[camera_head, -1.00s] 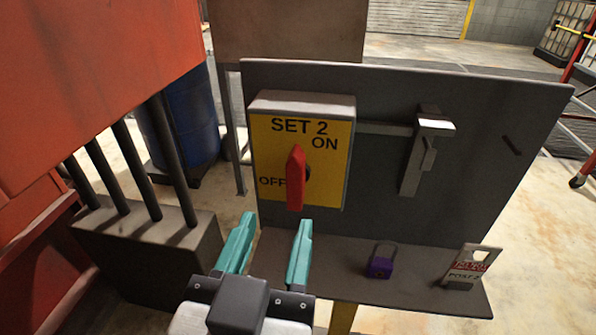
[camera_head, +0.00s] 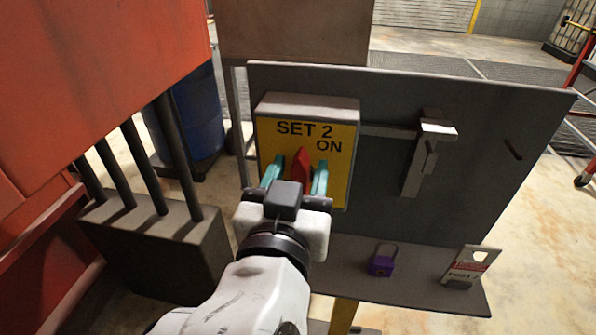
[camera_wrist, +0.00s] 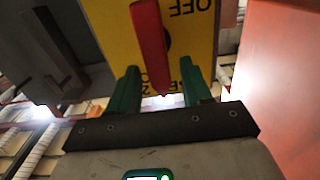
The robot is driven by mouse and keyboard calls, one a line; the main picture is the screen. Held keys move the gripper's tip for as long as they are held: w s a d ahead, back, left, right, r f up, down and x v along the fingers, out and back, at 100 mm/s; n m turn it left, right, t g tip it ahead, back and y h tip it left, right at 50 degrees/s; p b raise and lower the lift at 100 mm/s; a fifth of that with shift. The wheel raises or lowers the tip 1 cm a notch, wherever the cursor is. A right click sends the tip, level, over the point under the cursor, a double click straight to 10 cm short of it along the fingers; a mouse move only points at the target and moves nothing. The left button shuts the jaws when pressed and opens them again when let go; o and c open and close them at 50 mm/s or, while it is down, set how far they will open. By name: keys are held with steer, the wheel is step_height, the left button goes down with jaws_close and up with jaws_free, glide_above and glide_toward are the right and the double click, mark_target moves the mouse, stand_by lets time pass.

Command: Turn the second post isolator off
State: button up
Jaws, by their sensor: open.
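The isolator is a yellow-faced box marked SET 2 (camera_head: 335,170) on a dark upright panel. Its red handle (camera_head: 301,172) stands about vertical, and the ON mark shows at its upper right. The OFF mark is hidden by my gripper in the head view but shows upside down in the wrist view. My gripper (camera_head: 296,172) is open, with one teal finger on each side of the red handle. In the wrist view the handle (camera_wrist: 150,45) reaches down between the two fingers; whether they touch it I cannot tell.
A grey latch bracket (camera_head: 428,155) is on the panel to the right. A purple padlock (camera_head: 381,265) and a tag marked POST 2 (camera_head: 470,266) are on the shelf below. A red machine body (camera_head: 90,80) with dark rods stands close at left.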

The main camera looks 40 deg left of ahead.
jaws_close()
stand_by(0.3)
steer(key=n, duration=0.1)
steer(key=n+p, duration=0.1)
steer(key=n, duration=0.1)
steer(key=a+n+p, duration=0.1)
steer(key=shift+s+n, duration=0.3)
steer(key=n, duration=0.1)
steer(key=n+p, duration=0.1)
steer(key=n, duration=0.1)
steer(key=n+p, duration=0.1)
steer(key=shift+s+a+f+n, duration=0.3)
steer(key=shift+a+f, duration=0.05)
steer(key=shift+a, duration=0.05)
steer(key=shift+s+a+f+n+p, duration=0.1)
steer(key=shift+f+n+p, duration=0.3)
steer(key=shift+n+p, duration=0.75)
steer(key=shift+s+a+f+n+p, duration=0.15)
steer(key=shift+f+n+p, duration=0.25)
steer(key=shift+n, duration=1.4)
steer(key=shift+a+f+n+p, duration=0.1)
steer(key=shift+f+n+p, duration=0.3)
steer(key=shift+n+p, duration=0.75)
steer(key=shift+n+b, duration=0.3)
steer(key=shift+n, duration=0.2)
